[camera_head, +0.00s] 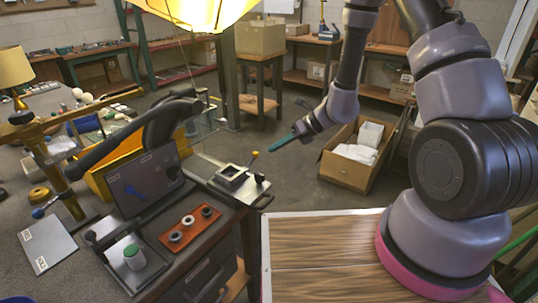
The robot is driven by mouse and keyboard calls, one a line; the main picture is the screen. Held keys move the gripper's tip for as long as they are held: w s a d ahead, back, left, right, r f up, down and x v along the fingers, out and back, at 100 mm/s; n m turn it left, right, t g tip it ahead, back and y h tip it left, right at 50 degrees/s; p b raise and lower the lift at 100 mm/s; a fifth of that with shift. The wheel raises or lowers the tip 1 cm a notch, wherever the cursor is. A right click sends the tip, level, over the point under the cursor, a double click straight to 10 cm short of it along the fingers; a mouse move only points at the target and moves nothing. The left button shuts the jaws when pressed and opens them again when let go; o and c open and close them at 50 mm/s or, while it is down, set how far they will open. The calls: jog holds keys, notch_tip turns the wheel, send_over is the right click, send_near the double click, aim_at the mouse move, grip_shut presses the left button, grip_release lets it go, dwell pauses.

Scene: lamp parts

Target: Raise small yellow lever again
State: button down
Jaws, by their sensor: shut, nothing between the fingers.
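The small yellow lever (254,157) is a thin rod with a yellow knob. It stands up at a tilt from a metal fixture (235,179) at the right end of the workbench. My gripper (271,145) has long teal fingers, shut and empty. Its tips are just right of the yellow knob and about level with it in the picture. I cannot tell whether they touch it.
A red tray (189,229) with several rings lies on the bench left of the fixture. A large machine with a black handle (125,140) stands behind it. A cardboard box (350,170) sits on the floor below my arm.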

jog(key=shift+s+v, duration=0.2)
jog(key=shift+v, duration=0.65)
jog(key=shift+s+v, duration=0.15)
jog(key=shift+v, duration=0.65)
jog(key=s+d+r+n+h, duration=0.1)
jog(key=s+d+r+n, duration=0.15)
jog(key=r+n, duration=0.55)
jog(key=s+d+r+n+h, duration=0.1)
jog(key=s+d+r+n, duration=0.2)
jog(key=r, duration=0.9)
jog(key=s+d+r+n+t+h, duration=0.5)
jog(key=s+d+r+n, duration=0.6)
jog(key=r, duration=0.4)
jog(key=shift+s+d+r+n+t+h, duration=0.15)
jog(key=shift+s+d+n+t+h, duration=0.35)
jog(key=shift+n, duration=0.4)
jog(key=shift+w+d, duration=0.1)
jog(key=shift+w, duration=0.05)
